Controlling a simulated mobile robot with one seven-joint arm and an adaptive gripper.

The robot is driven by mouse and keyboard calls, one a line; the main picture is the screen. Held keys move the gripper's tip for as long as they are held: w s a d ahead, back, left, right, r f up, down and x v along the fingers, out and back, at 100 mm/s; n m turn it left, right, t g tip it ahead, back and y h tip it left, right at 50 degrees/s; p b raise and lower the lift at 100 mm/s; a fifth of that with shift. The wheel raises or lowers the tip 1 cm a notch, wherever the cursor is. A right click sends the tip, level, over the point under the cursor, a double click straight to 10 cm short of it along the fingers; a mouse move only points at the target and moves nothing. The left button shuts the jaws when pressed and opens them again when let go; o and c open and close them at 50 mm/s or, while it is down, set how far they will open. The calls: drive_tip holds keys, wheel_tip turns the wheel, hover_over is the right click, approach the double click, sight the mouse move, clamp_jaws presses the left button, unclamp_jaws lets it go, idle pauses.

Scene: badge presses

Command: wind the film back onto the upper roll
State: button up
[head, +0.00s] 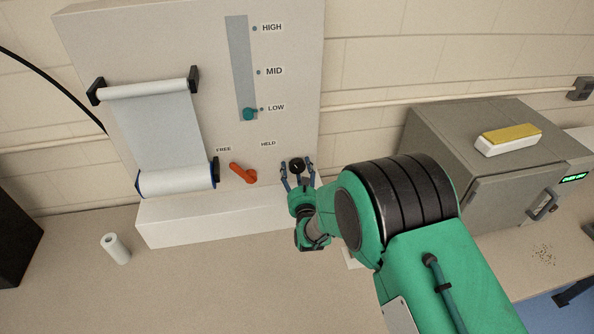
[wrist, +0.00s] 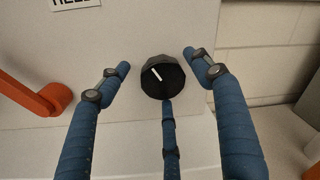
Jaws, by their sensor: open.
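The upper roll (head: 145,90) sits between two black brackets on a pale panel. Grey film (head: 158,130) stretches from it down to the lower roll (head: 177,181), which has blue ends. A black knob (head: 296,165) with a white mark is at the panel's lower right; in the wrist view the knob (wrist: 162,76) has its mark tilted to the upper left. My gripper (head: 297,163) is open, its blue fingers spread around the knob with visible gaps. An orange lever (head: 243,173) points up-left toward the FREE label; part of it (wrist: 50,98) shows in the wrist view.
A teal slider (head: 249,114) is at LOW on its vertical track. The front bench is mostly clear.

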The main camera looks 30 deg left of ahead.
drive_tip(key=shift+w+a, duration=0.1)
drive_tip(key=c, duration=1.1)
drive_tip(key=shift+n+b, duration=0.4)
drive_tip(key=shift+b, duration=0.1)
